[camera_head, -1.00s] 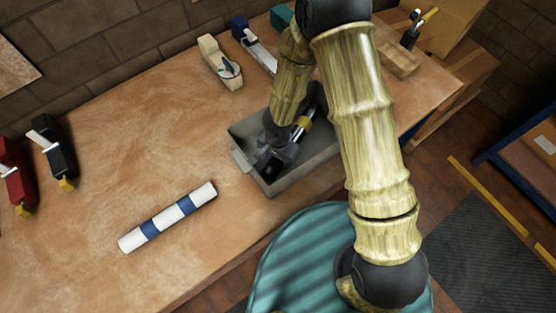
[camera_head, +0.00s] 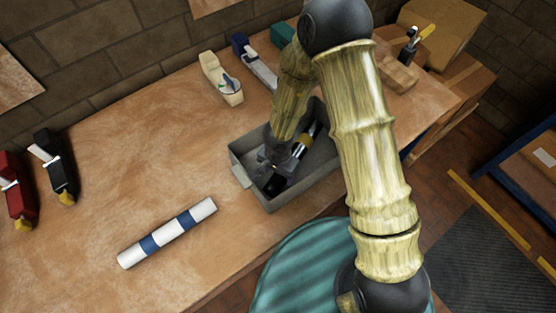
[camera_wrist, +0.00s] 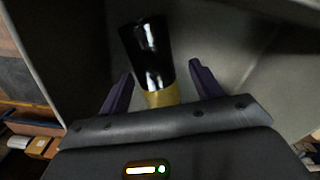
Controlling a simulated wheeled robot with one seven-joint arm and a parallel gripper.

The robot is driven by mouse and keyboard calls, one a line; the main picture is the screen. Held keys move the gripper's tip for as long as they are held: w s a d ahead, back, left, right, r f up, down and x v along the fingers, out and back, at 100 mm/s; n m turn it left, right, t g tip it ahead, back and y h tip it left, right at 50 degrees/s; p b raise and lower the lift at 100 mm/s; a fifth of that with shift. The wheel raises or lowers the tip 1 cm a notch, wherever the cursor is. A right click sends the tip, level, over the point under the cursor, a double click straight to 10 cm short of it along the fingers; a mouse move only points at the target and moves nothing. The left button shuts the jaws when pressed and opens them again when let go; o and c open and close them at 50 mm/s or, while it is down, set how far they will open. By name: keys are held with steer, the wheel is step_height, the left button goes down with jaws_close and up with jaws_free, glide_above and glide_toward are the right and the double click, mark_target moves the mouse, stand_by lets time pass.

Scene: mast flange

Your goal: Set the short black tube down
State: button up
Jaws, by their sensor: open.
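The short black tube (camera_head: 275,185) with a yellow band lies inside the grey bin (camera_head: 306,187) on the workbench. It also shows in the wrist view (camera_wrist: 147,50), with its yellow band nearest my gripper's palm. My gripper (camera_wrist: 160,72) is open, with one dark purple finger on each side of the tube and a visible gap at both sides. In the head view my gripper (camera_head: 276,158) is down in the bin, partly hidden by my arm and hiding part of the tube. Whether the tube touches the bin floor is hard to tell.
A white tube with blue bands (camera_head: 167,232) lies left of the bin on the workbench (camera_head: 130,180). Red (camera_head: 18,195) and black (camera_head: 55,170) tools are at the far left. A wooden plane (camera_head: 221,80) and a blue tool (camera_head: 254,62) stand behind the bin.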

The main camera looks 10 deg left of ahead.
step_height(320, 180, up, 11)
steer(key=p, duration=0.4)
steer(key=shift+p, duration=0.35)
steer(key=w+d+r+n+t+y, duration=0.2)
steer(key=w+d+r+t, duration=0.2)
steer(key=w+d+r, duration=0.5)
steer(key=s+d+r+n+h, duration=0.1)
steer(key=s+d+r, duration=0.3)
steer(key=d, duration=0.3)
steer(key=s+d+r+n+g+h, duration=0.1)
steer(key=s+d+r, duration=0.3)
steer(key=d, duration=0.4)
steer(key=shift+s+r, duration=0.35)
steer(key=shift+s, duration=0.2)
